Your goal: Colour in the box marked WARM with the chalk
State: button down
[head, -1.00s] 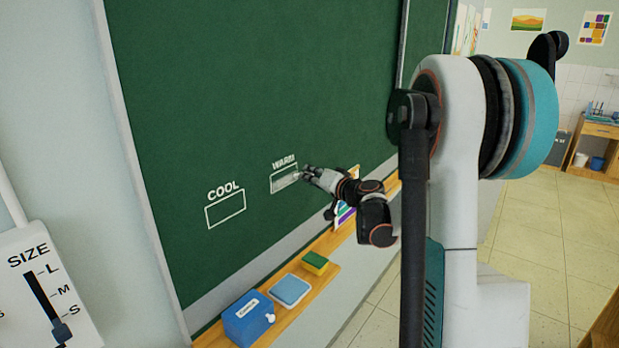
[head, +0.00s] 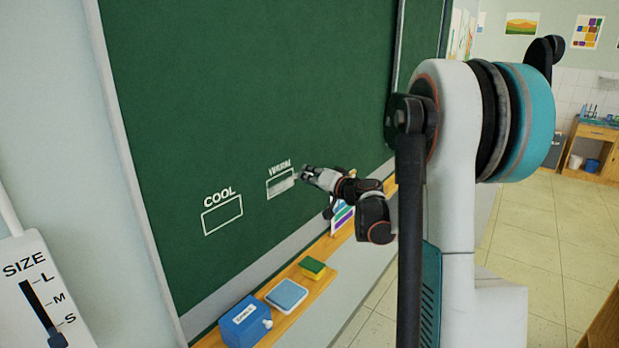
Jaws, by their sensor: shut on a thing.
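The box marked WARM (head: 280,184) is a white outline low on the green chalkboard (head: 260,90). Pale chalk fills part of its inside, mostly the lower and right part. Its label (head: 279,168) looks blurred or streaked. My gripper (head: 304,172) is at the right end of the box, close to the board, and shut on the chalk. The chalk is too small and too covered to make out clearly. The box marked COOL (head: 222,214) is to the left and is empty inside.
A wooden ledge (head: 290,300) runs below the board. It holds a blue box (head: 243,322), a light blue pad (head: 286,294), a green and yellow sponge (head: 312,267) and a coloured card (head: 343,218). A SIZE slider panel (head: 40,295) is at lower left.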

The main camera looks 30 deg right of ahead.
jog(key=shift+a+r+p, duration=0.1)
jog(key=shift+r+p, duration=0.25)
jog(key=shift+r, duration=0.35)
jog(key=shift+s+a, duration=0.3)
jog(key=shift+a, duration=0.45)
jog(key=shift+a, duration=0.1)
jog(key=shift+s+a, duration=0.3)
jog(key=shift+a, duration=0.4)
jog(key=shift+a, duration=0.1)
jog(key=shift+s+a+b, duration=0.25)
jog(key=shift+a+b, duration=0.1)
jog(key=shift+a, duration=0.3)
